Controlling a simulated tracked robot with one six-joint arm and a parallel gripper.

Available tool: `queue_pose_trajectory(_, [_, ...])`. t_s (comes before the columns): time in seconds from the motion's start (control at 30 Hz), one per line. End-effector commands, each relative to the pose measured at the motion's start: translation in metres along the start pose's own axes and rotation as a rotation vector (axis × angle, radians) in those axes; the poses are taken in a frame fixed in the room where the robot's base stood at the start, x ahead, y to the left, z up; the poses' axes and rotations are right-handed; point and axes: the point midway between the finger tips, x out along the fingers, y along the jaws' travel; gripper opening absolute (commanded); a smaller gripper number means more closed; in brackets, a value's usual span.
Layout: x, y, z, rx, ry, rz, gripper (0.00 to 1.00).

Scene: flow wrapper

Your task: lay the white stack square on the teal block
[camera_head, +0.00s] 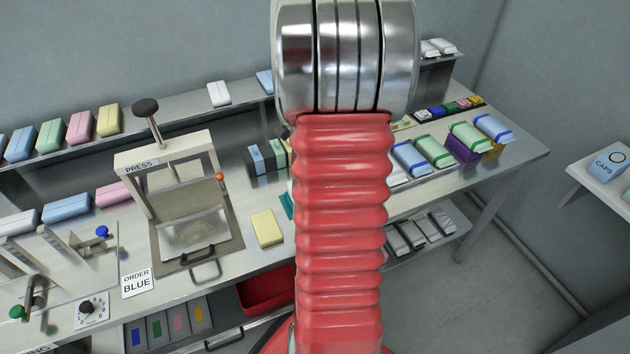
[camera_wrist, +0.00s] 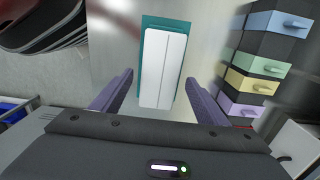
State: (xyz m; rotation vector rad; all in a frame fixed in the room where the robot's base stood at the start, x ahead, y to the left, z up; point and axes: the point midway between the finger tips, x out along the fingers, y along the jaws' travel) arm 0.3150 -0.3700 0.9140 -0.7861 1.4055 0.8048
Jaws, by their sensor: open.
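The white stack (camera_wrist: 164,72), a pale slab with a lengthwise line down it, lies over the teal block (camera_wrist: 152,24) in the wrist view. Teal shows along the stack's far end and left side, with only a thin strip at the right. I cannot tell for sure whether the stack touches the block. My gripper (camera_wrist: 160,80) is open, with one purple finger to each side of the stack's near part and a gap on both sides. In the head view only a sliver of the teal block (camera_head: 287,206) shows beside my red arm; the arm hides the rest.
Dark drawers with blue, green, yellow and purple fronts (camera_wrist: 262,55) stand close to the right in the wrist view. In the head view a press (camera_head: 180,180) and a yellow block (camera_head: 267,228) are left of my arm. Wrapped packs (camera_head: 433,151) lie to the right.

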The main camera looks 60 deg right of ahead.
Motion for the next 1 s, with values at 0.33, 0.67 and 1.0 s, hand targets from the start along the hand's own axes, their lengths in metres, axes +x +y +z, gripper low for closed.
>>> queue_pose_trajectory(0.33, [-0.062,0.000,-0.001,0.000,0.001,-0.002,0.68])
queue_pose_trajectory(0.67, [-0.104,0.001,-0.001,0.000,0.001,-0.001,0.68])
queue_pose_trajectory(1.0, [-0.108,0.001,-0.001,0.000,0.000,0.001,0.68])
